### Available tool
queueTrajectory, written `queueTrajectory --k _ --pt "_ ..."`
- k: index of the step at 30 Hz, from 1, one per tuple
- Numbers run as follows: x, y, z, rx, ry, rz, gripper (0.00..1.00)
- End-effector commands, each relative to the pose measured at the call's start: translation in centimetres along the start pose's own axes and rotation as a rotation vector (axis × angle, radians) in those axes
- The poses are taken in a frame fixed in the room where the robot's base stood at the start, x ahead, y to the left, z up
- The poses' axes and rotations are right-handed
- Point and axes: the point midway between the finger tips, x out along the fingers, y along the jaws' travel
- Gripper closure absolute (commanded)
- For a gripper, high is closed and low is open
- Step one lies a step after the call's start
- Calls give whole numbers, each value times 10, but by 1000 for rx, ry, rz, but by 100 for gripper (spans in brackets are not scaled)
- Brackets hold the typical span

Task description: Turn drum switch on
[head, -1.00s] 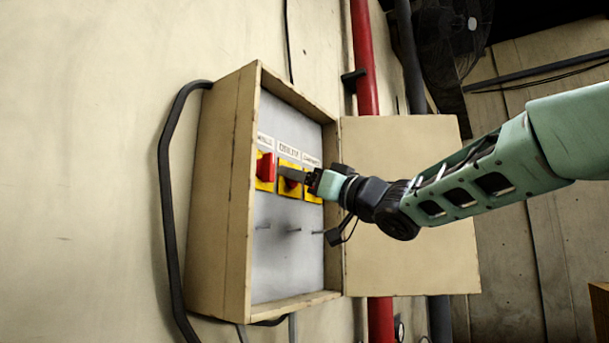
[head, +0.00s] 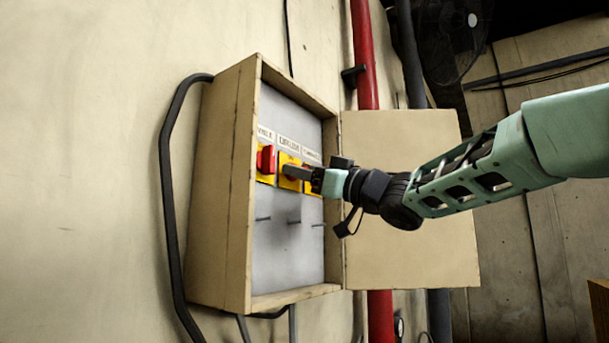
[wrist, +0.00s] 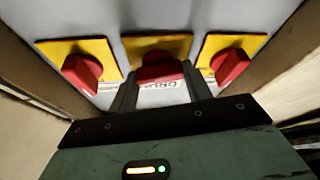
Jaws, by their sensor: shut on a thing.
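The drum switch (wrist: 160,73) is a red knob on a yellow plate (wrist: 158,46), the middle one of three in the wrist view. The knob lies roughly level across the wrist view. In the head view my gripper (head: 291,171) reaches in from the right and hides most of the middle switch.
A left red switch (head: 266,159) and a right red switch (wrist: 230,66) flank the middle one closely. The box's walls (head: 235,190) enclose the panel. Metal pegs (head: 294,222) stick out below. The open door (head: 410,215) lies right, under my arm.

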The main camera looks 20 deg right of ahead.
Motion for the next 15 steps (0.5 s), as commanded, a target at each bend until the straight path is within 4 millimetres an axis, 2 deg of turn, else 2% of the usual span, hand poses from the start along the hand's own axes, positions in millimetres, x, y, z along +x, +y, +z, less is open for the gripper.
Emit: queueTrajectory --k 15 --pt "0 1 0 -452 1 -188 74"
